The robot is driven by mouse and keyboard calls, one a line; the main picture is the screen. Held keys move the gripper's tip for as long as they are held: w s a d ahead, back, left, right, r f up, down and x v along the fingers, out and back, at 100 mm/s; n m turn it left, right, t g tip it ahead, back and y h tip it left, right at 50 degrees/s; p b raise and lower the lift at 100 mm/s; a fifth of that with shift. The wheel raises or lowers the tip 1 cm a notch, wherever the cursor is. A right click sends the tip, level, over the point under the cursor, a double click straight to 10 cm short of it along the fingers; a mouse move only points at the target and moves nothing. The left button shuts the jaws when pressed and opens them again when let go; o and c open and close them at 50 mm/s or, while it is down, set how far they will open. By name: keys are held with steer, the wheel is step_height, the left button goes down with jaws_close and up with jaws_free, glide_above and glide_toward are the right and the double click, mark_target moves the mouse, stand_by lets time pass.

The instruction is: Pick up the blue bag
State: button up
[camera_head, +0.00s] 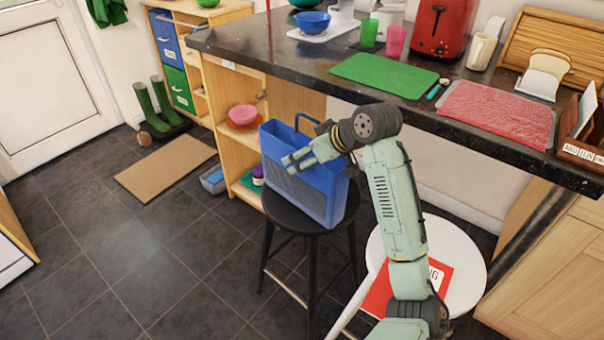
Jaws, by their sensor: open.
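The blue bag (331,193) stands upright on a round black stool (281,210). It has a dark mesh-like front panel, and a blue handle loop rises at its top. My gripper (286,166) is in front of the bag's upper part in this view, with its fingers pointing left. Its fingers are apart and hold nothing. My gripper and wrist hide part of the bag's front and top. I cannot tell whether the fingers touch the bag.
A dark granite counter (283,55) runs behind the bag, with a green mat (384,74) and red toaster (441,27) on it. A white stool (462,262) bearing a red book (376,292) stands at right. Open tiled floor (130,262) lies at left.

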jaws_close()
stand_by(1.0)
